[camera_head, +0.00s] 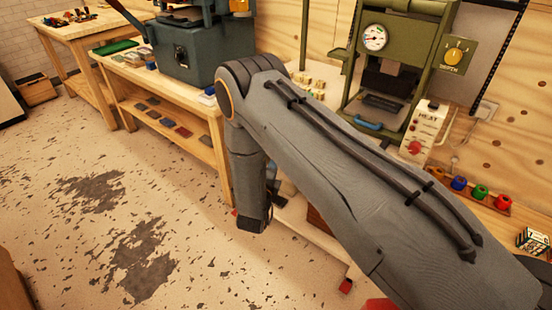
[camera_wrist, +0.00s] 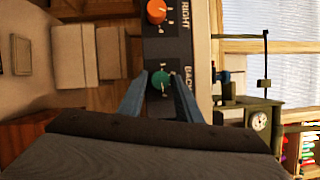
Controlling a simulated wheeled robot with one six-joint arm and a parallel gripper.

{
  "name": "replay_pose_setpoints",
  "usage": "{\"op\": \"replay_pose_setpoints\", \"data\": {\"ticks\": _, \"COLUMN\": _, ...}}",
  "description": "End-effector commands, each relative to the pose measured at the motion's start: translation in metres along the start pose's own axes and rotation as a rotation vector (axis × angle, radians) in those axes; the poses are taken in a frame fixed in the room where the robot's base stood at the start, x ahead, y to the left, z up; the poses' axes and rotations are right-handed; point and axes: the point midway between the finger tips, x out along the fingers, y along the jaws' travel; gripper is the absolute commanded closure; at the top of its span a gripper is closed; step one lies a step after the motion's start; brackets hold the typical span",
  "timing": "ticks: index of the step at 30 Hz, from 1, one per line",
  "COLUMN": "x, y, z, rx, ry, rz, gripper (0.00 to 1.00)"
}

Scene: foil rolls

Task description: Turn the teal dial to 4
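The teal dial (camera_wrist: 161,80) sits on a dark panel in the wrist view, beside the word BACK. The picture is turned sideways. An orange dial (camera_wrist: 156,11) is above it, beside the word RIGHT. My gripper (camera_wrist: 158,76) is open, with one blue-grey finger to the left of the teal dial and one to the right. The fingertips flank the dial in the picture; I cannot tell whether they touch it. The dial's setting and its small numbers are too small to read. In the head view my arm covers this area, and the teal dial is not seen.
In the head view, a green press with a gauge (camera_head: 375,37), a yellow dial (camera_head: 455,54) and a HEAT box (camera_head: 424,131) stand at the right. A dark teal machine (camera_head: 188,55) stands on a wooden bench. The floor at left is clear.

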Motion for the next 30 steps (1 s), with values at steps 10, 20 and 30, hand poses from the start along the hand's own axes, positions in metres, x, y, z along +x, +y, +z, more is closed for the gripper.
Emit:
{"op": "replay_pose_setpoints", "data": {"ticks": 10, "x": -0.001, "y": 0.0, "z": 0.001, "rx": 0.0, "ry": -0.001, "rz": 0.0, "gripper": 0.58}}
{"op": "replay_pose_setpoints", "data": {"ticks": 20, "x": -0.043, "y": 0.001, "z": 0.002, "rx": -0.001, "ry": -0.004, "rz": 0.002, "gripper": 0.58}}
{"op": "replay_pose_setpoints", "data": {"ticks": 30, "x": -0.077, "y": 0.0, "z": 0.0, "rx": -0.001, "ry": -0.001, "rz": 0.0, "gripper": 0.58}}
